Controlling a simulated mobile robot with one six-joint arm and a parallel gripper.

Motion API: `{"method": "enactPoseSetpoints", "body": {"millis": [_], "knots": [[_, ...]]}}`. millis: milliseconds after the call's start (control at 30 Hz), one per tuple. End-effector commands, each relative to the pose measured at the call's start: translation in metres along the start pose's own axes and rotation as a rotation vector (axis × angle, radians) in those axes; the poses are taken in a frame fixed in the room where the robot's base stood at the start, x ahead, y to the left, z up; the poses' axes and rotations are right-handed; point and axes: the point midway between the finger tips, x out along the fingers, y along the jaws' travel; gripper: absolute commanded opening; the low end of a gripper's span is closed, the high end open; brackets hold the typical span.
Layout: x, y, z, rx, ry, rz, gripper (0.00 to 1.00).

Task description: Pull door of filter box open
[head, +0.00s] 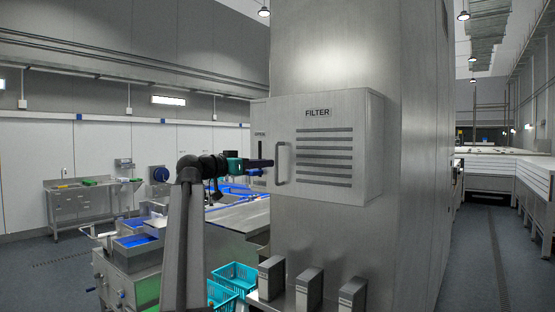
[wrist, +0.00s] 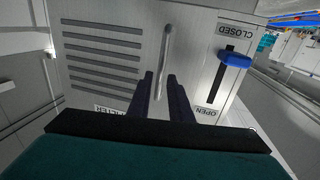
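The filter box (head: 365,110) is a grey metal box on a large column, its front door (head: 325,190) marked FILTER and slotted with vents. The door looks shut. A vertical bar handle (head: 282,163) is on the door's left side; the wrist view shows this handle (wrist: 166,45) too, upside down. My gripper (head: 268,163) is just left of the handle in the head view. In the wrist view its dark fingers (wrist: 160,78) are apart, with the handle's line running between them; contact cannot be told. A blue slider knob (wrist: 234,60) sits near the CLOSED end of its slot.
Below the box stand several grey blocks (head: 309,288) on a ledge. Turquoise crates (head: 236,277) and a steel sorting table (head: 235,218) are to the left. An open aisle (head: 485,260) runs along the right.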

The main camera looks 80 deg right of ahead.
Motion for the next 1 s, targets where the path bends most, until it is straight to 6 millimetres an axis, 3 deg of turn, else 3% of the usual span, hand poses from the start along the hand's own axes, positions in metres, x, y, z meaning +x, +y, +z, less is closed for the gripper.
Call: {"method": "enactPoseSetpoints", "body": {"millis": [400, 900, 1000], "knots": [[0.055, 0.0, -0.002, -0.001, 0.0, 0.0, 0.18], [0.067, 0.0, 0.001, 0.0, 0.0, 0.0, 0.18], [0.067, 0.0, 0.0, 0.0, 0.0, 0.0, 0.02]]}}
